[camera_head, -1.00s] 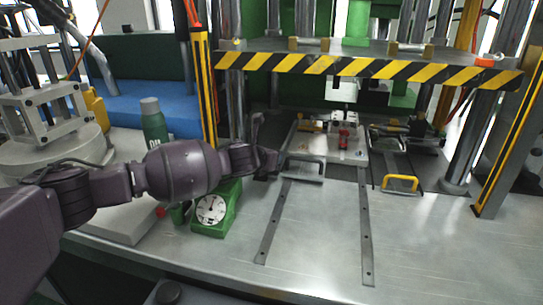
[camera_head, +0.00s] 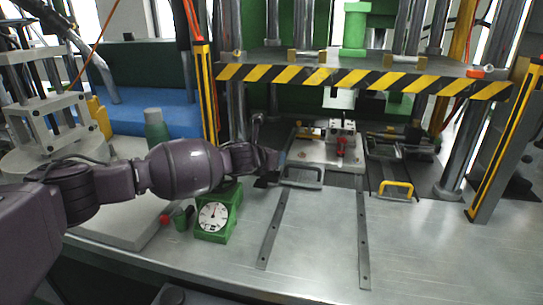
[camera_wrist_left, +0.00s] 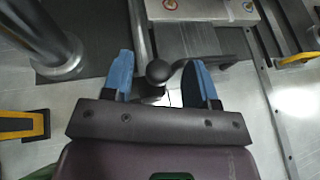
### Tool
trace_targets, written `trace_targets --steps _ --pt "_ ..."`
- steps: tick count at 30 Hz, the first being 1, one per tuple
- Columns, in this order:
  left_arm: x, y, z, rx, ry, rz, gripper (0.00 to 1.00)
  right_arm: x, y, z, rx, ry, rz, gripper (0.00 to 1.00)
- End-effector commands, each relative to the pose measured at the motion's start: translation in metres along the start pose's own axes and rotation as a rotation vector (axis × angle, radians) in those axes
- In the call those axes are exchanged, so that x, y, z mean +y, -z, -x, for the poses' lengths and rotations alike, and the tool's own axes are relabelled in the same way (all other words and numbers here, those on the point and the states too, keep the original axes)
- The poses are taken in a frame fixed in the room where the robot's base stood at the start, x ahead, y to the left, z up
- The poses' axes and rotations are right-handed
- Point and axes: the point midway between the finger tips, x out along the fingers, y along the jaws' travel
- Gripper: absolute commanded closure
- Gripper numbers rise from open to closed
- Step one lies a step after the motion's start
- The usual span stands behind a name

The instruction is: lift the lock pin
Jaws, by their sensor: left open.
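A dark round knob (camera_wrist_left: 158,71) on a dark rod shows in the left wrist view; it seems to be the lock pin's head, though I cannot be sure. My left gripper (camera_wrist_left: 161,77) is open, with one blue-tipped finger on each side of the knob and visible space between. In the head view an upright dark lever (camera_head: 257,125) stands just above my left gripper (camera_head: 268,178), at the left of the mold plate (camera_head: 318,152). The dark wrist hides much of what is between the fingers there. My right gripper is not in view.
A striped press plate (camera_head: 360,77) hangs above the mold. A grey handle (camera_head: 303,183) is right of the gripper, a yellow handle (camera_head: 397,187) farther right. A green dial gauge (camera_head: 214,218) stands below my forearm. The bench between the two rails is clear.

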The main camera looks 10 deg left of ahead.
Motion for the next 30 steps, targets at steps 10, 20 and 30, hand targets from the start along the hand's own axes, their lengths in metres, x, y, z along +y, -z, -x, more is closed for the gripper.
trace_targets --steps 10,20,30 --pt "0.001 -0.008 0.047 -0.007 -0.001 -0.003 0.47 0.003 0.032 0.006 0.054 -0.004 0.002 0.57" --pt "0.001 -0.004 0.097 -0.004 0.0 -0.002 0.47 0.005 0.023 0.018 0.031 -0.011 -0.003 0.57" --pt "0.001 0.0 0.108 0.0 -0.001 0.0 0.47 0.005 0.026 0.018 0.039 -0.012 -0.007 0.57"
